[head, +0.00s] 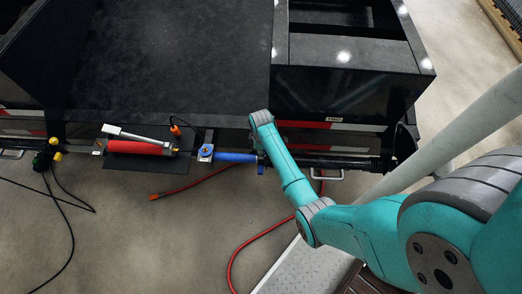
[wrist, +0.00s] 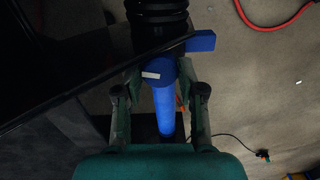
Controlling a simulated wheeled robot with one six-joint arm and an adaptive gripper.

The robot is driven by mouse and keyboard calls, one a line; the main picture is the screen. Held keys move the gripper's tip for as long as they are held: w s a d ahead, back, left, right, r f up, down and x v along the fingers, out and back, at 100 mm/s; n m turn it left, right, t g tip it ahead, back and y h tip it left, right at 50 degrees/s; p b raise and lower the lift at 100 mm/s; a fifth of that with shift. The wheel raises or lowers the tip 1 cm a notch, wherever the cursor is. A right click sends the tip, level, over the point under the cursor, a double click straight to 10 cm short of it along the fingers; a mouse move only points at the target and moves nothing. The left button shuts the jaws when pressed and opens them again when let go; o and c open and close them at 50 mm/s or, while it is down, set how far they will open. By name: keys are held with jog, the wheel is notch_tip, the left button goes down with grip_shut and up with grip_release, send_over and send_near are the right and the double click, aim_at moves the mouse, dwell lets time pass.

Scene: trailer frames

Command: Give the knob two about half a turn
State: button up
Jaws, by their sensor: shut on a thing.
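A blue round knob (wrist: 161,70) with a white mark on its face shows in the middle of the wrist view. The fingers of my gripper (wrist: 160,84) stand on either side of the knob and are shut on it. In the head view the end of my arm covers the knob and my fingers. A small white label that reads "TWO" (head: 334,119) is on the dark trailer frame, right of my wrist.
A blue cylinder (head: 235,157) lies along the trailer edge, and a blue lever (wrist: 201,41) sticks out near the knob. A black ribbed hose (wrist: 157,14) is beyond it. A red cylinder (head: 135,147) lies on a dark shelf at left. Red hose (head: 240,246) lies on the floor.

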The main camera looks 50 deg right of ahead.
jog(key=shift+m, duration=0.7)
jog(key=o, duration=1.1)
jog(key=shift+o, duration=0.2)
notch_tip(320, 180, up, 12)
